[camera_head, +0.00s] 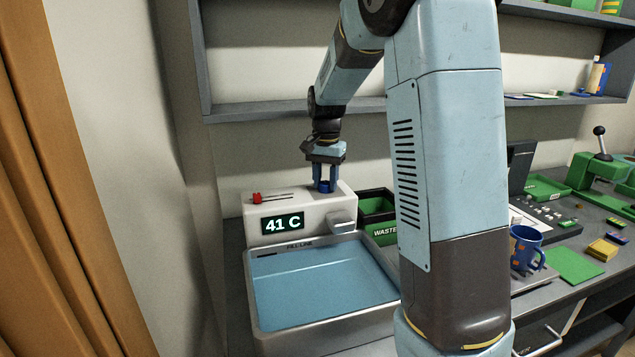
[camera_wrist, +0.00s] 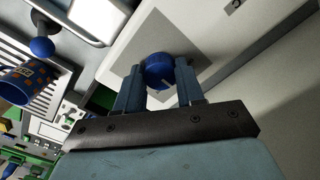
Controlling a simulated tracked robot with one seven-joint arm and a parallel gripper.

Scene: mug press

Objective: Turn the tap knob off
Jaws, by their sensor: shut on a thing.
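The tap knob is a round blue knob (camera_wrist: 158,72) with a pale mark, on top of the white tap unit (camera_head: 285,217). In the head view the knob (camera_head: 324,187) shows small between my fingers. My gripper (camera_head: 325,180) points down over the right part of the unit's top. In the wrist view my gripper (camera_wrist: 160,82) has one finger on each side of the knob and is shut on it. The unit's display reads 41 C. A spout (camera_head: 342,226) sits at its front right. I cannot tell whether water runs from it.
A steel basin (camera_head: 262,330) of blue water stands in front of the unit. A blue mug (camera_head: 524,247) stands farther right. A shelf (camera_head: 260,112) hangs above.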

